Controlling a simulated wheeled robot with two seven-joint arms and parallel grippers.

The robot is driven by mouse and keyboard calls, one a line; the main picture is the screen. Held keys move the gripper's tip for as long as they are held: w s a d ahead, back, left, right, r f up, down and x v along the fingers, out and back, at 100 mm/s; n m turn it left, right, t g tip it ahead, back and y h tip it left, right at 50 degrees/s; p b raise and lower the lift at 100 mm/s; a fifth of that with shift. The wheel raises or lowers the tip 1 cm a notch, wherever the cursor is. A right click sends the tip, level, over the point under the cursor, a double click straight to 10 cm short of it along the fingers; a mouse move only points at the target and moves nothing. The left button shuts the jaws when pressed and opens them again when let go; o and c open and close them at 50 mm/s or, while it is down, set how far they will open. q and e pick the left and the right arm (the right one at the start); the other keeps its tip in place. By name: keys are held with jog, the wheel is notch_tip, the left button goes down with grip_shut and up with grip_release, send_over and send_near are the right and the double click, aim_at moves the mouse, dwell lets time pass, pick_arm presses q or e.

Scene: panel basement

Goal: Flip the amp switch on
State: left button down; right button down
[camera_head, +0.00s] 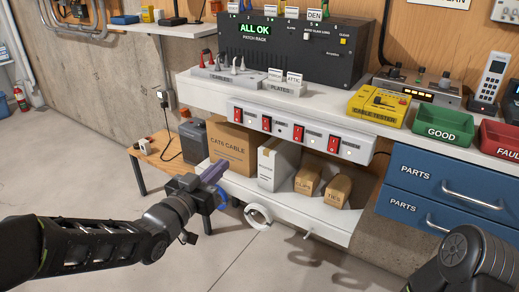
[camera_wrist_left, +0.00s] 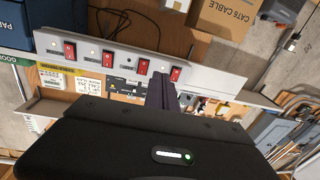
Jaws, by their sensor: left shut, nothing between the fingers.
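A white switch strip (camera_head: 318,146) with several red rocker switches runs along the front of the bench; it also shows upside down in the wrist view (camera_wrist_left: 112,58). Its labels are too small to read, so I cannot tell which switch is the amp's. The leftmost rocker in the head view is a red switch (camera_head: 238,115). My left gripper (camera_head: 216,170) is shut and empty, in front of and below the strip's left end. In the wrist view, its fingertips (camera_wrist_left: 163,78) appear close beside the end red switch (camera_wrist_left: 176,74); contact is not clear. My right gripper is out of view.
A patch rack (camera_head: 310,50) reading ALL OK stands on the white bench. A yellow cable tester (camera_head: 380,106), green bin (camera_head: 443,124) and red bin (camera_head: 503,138) stand right. A lower shelf holds a cable box (camera_head: 230,147). Blue drawers (camera_head: 450,185) are right; the floor left is open.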

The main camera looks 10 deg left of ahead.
aim_at(266, 119)
pick_arm(q)
jog(key=r, duration=0.1)
jog(key=d+r+m+h, duration=0.1)
jog(key=s+d+r+h, duration=0.1)
jog(key=r, duration=0.1)
jog(key=shift+d+m+t, duration=0.1)
jog(key=shift+m+t, duration=0.2)
jog(key=shift+w, duration=0.1)
jog(key=x, duration=1.3)
jog(key=shift+w+d, duration=0.2)
jog(key=shift+w, duration=0.1)
jog(key=shift+w+d+r+p, duration=0.15)
jog(key=shift+w+r+p, duration=0.05)
jog(key=shift+r+p, duration=0.3)
jog(key=shift+f+b, duration=0.3)
jog(key=shift+f, duration=0.1)
